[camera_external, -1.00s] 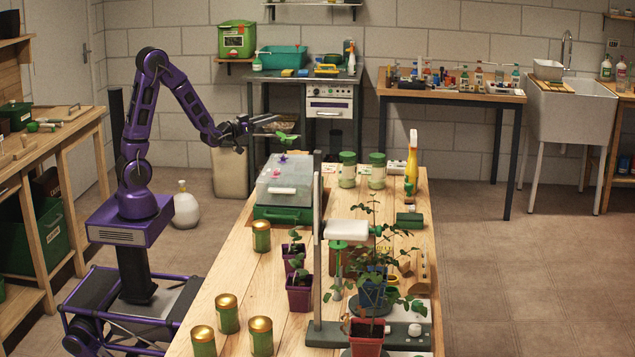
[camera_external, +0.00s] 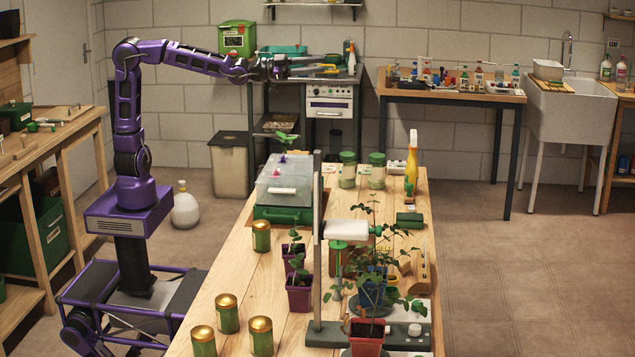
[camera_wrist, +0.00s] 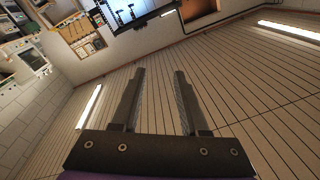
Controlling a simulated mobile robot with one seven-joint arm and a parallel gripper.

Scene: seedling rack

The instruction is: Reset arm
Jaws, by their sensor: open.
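My gripper (camera_external: 304,69) is raised high at the end of my nearly level purple arm, above and beyond the long wooden table (camera_external: 232,277). In the wrist view its two dark fingers (camera_wrist: 158,102) stand apart with nothing between them. That view looks toward the plank ceiling and an upper wall.
Below the gripper, a clear-lidded green propagator box (camera_external: 283,192) stands on the table with a seedling on top. Nearby are jars (camera_external: 347,170), a yellow spray bottle (camera_external: 411,158), potted plants (camera_external: 299,293) and a tall grey post (camera_external: 318,240). The air around the arm looks clear.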

